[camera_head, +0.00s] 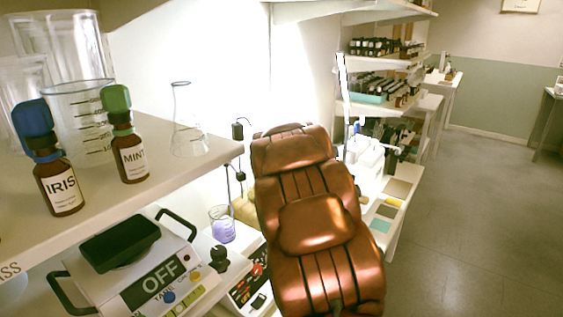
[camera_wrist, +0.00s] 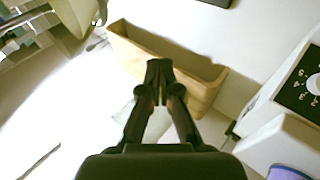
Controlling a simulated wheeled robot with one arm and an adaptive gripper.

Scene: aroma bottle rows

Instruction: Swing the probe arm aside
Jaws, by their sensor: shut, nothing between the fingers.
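A thin dark upright rod with a small black clamp (camera_head: 238,130) stands behind the bench devices, left of my arm, in the head view; it may belong to the probe arm, but I cannot tell. In the wrist view a dark bar (camera_wrist: 24,18) crosses the top left corner, blurred and cut off. My gripper (camera_wrist: 159,68) is shut and empty, its fingertips in front of a tan open box (camera_wrist: 200,88). I cannot tell whether they touch it. In the head view my copper-coloured arm hides the gripper.
IRIS (camera_head: 60,187) and MINT (camera_head: 132,158) bottles stand on the shelf above. A white device with a dark dial (camera_wrist: 305,85) is at the wrist view's right. Open floor lies right.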

